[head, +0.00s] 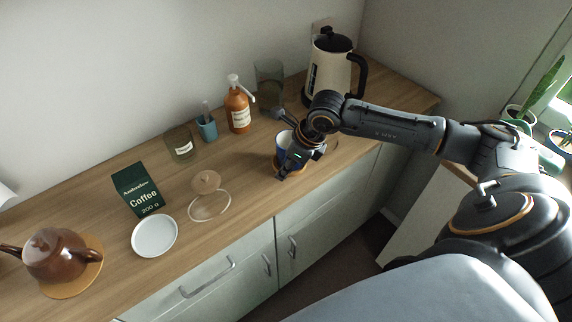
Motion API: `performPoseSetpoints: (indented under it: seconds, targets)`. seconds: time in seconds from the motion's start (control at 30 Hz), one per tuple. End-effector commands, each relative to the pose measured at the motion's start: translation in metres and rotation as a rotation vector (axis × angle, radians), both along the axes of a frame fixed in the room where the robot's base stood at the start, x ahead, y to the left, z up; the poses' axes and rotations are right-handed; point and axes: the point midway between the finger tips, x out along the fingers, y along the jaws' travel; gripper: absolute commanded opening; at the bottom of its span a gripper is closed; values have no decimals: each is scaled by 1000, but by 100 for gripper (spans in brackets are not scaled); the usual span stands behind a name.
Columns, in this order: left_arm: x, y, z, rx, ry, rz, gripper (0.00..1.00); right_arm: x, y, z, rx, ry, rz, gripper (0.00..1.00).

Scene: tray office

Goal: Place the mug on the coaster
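The mug (282,139) is blue with a pale inside and stands upright near the front edge of the wooden counter. An orange-brown round edge (276,163), which looks like the coaster, shows at the mug's base. How far the mug sits on it is hidden by my gripper. My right gripper (300,162) is low at the mug's right front side, with its fingers close to or touching it. I cannot tell whether the fingers are closed on it. My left gripper is out of view.
Behind stand a cream kettle (331,72), a dark glass container (269,86), an orange pump bottle (237,108) and a teal cup (206,128). Left are a coffee bag (138,190), a white plate (154,237) and a brown teapot (56,254). Bare counter (236,172) lies left of the mug.

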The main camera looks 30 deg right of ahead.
Motion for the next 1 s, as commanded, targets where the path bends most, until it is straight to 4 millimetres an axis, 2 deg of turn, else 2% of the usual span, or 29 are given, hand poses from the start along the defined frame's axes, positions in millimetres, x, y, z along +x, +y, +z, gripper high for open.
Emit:
performPoseSetpoints:
  seconds: [0.27, 0.37, 0.7, 0.8, 1.0]
  targets:
    - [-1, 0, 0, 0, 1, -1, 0, 0, -2, 5, -2, -2, -1, 32]
    - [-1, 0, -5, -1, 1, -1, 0, -4, -5, 17, -3, -5, -1, 32]
    - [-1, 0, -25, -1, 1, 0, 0, -27, -21, 83, -3, -6, -1, 32]
    - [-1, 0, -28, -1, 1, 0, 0, -32, -24, 98, -2, -4, -2, 32]
    - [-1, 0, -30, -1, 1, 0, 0, -37, -27, 112, 0, -1, 0, 32]
